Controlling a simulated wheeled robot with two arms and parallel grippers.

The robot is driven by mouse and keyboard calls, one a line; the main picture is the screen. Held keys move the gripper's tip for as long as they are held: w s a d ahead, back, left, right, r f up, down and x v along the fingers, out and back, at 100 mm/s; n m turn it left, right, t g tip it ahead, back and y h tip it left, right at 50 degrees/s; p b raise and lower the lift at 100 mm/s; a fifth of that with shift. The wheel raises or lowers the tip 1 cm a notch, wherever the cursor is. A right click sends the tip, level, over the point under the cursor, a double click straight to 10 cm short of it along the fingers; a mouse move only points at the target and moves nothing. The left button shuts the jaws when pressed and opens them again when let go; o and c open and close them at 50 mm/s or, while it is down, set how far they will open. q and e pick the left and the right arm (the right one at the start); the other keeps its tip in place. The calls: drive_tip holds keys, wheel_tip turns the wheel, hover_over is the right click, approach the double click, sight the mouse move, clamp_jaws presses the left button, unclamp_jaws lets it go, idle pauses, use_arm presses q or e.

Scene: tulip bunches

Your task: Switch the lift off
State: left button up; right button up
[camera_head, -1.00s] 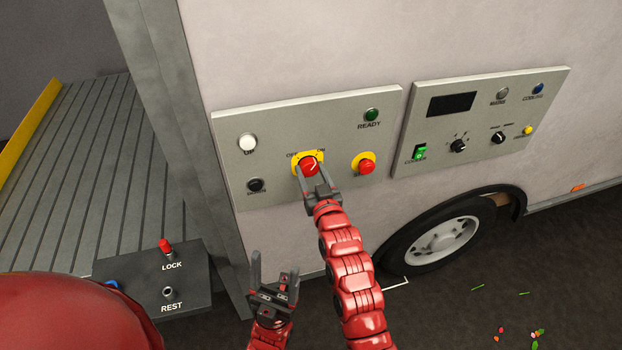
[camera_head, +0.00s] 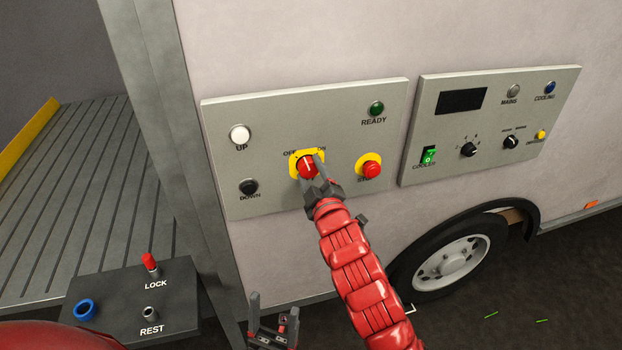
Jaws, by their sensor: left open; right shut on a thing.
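The lift panel (camera_head: 230,195) is a grey plate on the pale truck wall. Its red rotary switch (camera_head: 306,168) sits on a yellow plate marked OFF on the left and ON on the right. My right gripper (camera_head: 311,171) is shut on the red switch, its fingers partly covering the switch and its plate. The white mark on the knob points nearly straight up. The green READY lamp (camera_head: 376,108) looks dark. My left gripper (camera_head: 273,306) is open and empty, low in the view, away from the panel.
The panel also carries a white UP button (camera_head: 240,135), a black DOWN button (camera_head: 248,187) and a red stop button (camera_head: 371,169) close to my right gripper. A cooler panel (camera_head: 410,165) is at right. A LOCK/REST box (camera_head: 185,285) stands at lower left.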

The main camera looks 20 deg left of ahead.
drive_tip(key=n, duration=0.2)
drive_tip(key=shift+f+n, duration=0.1)
drive_tip(key=shift+n, duration=0.2)
drive_tip(key=shift+n+p, duration=0.35)
drive_tip(key=shift+n, duration=0.95)
drive_tip(key=o, duration=1.4)
drive_tip(key=shift+s, duration=0.1)
